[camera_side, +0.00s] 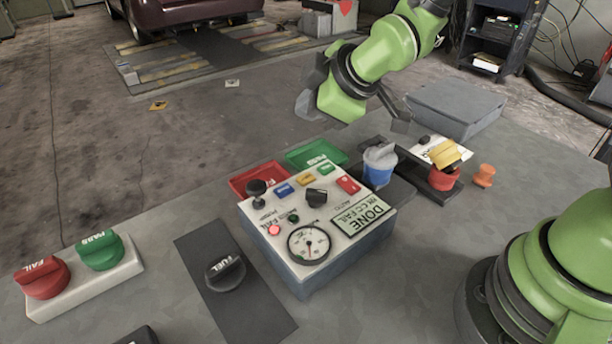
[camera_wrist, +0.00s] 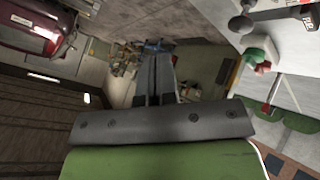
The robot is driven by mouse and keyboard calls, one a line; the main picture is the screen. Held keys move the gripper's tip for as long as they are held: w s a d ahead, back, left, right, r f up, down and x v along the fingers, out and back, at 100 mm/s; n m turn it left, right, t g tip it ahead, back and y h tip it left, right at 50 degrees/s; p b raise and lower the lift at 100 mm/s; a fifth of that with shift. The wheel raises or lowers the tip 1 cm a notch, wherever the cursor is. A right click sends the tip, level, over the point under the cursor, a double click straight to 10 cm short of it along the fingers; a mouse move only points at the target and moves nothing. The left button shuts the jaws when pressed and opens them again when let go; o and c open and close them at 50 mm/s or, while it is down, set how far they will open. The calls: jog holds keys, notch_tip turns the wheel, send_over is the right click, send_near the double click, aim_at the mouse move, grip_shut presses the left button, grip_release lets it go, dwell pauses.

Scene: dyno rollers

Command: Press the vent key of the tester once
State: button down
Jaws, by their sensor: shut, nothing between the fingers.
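The tester (camera_side: 316,222) is a grey box with a white sloped top in the middle of the bench in the side view. Its top carries blue, yellow, green and red keys, black knobs, a round gauge (camera_side: 308,243) and a display (camera_side: 361,214) reading DONE and CC FAIL. The key labels are too small to read, so I cannot tell which is the vent key. My gripper (camera_side: 398,118) is above and behind the tester, apart from it, near the back of the bench. In the wrist view my gripper (camera_wrist: 155,75) shows its dark fingers together and empty.
A blue cup (camera_side: 379,167) stands right of the tester, near a red-and-yellow piece (camera_side: 444,165) and an orange spool (camera_side: 484,175). Red and green trays (camera_side: 316,154) lie behind it.

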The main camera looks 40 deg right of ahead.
aim_at(305, 180)
jog(key=shift+w+a+f+n, duration=0.2)
jog(key=shift+f+n, duration=0.05)
jog(key=shift+f, duration=0.15)
jog(key=shift+w+a+f+n, duration=0.15)
jog(key=shift+f+n, duration=0.1)
jog(key=shift+f, duration=0.1)
jog(key=shift+f, duration=0.1)
jog(key=shift+f, duration=4.3)
jog(key=shift+f, duration=0.1)
jog(key=shift+f, duration=0.3)
